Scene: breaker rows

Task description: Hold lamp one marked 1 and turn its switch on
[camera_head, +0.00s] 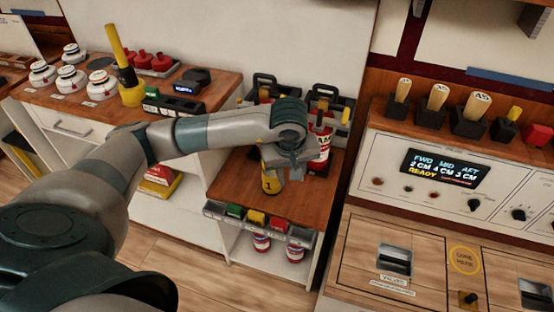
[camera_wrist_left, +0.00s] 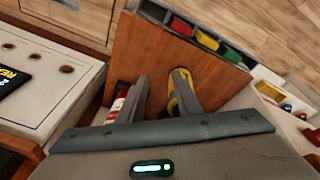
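A yellow lamp marked 1 (camera_head: 268,185) stands on the small wooden-topped stand in the head view, partly hidden by my left gripper. My left gripper (camera_head: 286,166) points down over the stand, just beside and above the lamp. In the left wrist view the two fingers of my left gripper (camera_wrist_left: 160,88) are apart, with bare wood between them. A yellow and black part of the lamp (camera_wrist_left: 174,80) shows past the right-hand finger, not between the two; I cannot tell whether they touch. The lamp's switch cannot be made out. My right gripper is not in view.
A red and white container (camera_head: 322,142) and black-handled lamps (camera_head: 325,98) stand close behind my gripper. A row of coloured bins (camera_head: 256,217) lines the stand's front edge. A console with a lit display (camera_head: 444,174) is on the right.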

